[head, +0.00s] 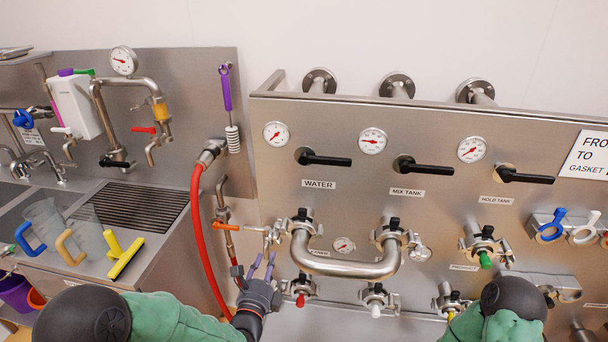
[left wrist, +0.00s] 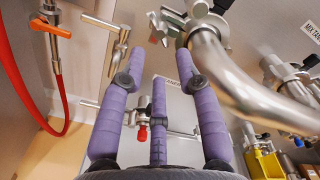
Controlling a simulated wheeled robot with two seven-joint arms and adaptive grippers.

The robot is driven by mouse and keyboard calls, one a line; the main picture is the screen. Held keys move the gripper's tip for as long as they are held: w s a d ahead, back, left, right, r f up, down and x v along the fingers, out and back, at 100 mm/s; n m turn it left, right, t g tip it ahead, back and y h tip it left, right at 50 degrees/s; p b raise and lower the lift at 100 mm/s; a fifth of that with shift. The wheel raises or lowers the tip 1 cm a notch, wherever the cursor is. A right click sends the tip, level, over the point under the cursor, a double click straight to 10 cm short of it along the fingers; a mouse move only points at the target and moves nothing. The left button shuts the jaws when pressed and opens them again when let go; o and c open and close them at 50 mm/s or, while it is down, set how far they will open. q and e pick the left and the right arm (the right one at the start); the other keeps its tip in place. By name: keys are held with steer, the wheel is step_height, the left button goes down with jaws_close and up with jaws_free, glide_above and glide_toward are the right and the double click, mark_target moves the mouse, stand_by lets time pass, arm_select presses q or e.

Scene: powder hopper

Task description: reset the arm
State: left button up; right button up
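My left gripper (head: 260,273) is in front of the steel panel (head: 340,212), beside the red hose and below the left end of the curved steel pipe. Its purple fingers point up and are spread apart in the left wrist view (left wrist: 160,85), with nothing between them. The curved steel pipe (head: 345,267) joins the WATER and MIX TANK ports; it also shows in the left wrist view (left wrist: 245,85), behind and to the right of the fingers. My right arm shows at the lower right of the head view, but its gripper is out of view.
A red hose (head: 200,235) hangs left of my left gripper. Black valve handles (head: 325,159) and gauges (head: 372,141) line the panel. A sink bench with jugs (head: 44,224) and a yellow brush (head: 126,256) stands at the left. A yellow item (left wrist: 264,165) sits low right.

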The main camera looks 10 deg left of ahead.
arm_select(q)
steer(key=s+d+f+n+g+h, duration=0.1)
steer(key=s+d+f+n+g, duration=0.1)
steer(key=s+f+n+g, duration=0.65)
steer(key=w+d+f+n+g+h, duration=0.15)
steer(key=f+n, duration=0.45)
steer(key=f, duration=0.8)
steer(key=s+d+f+n+g, duration=0.2)
steer(key=s+f+n+g, duration=0.1)
steer(key=s+f+n, duration=0.2)
steer(key=s+d+f+n+g, duration=0.2)
steer(key=s+f+n+g, duration=0.2)
steer(key=s+n, duration=0.5)
steer(key=s+f+h, duration=0.1)
steer(key=s+f, duration=0.1)
steer(key=s, duration=0.3)
steer(key=shift+f+g, duration=0.25)
steer(key=shift+g, duration=0.05)
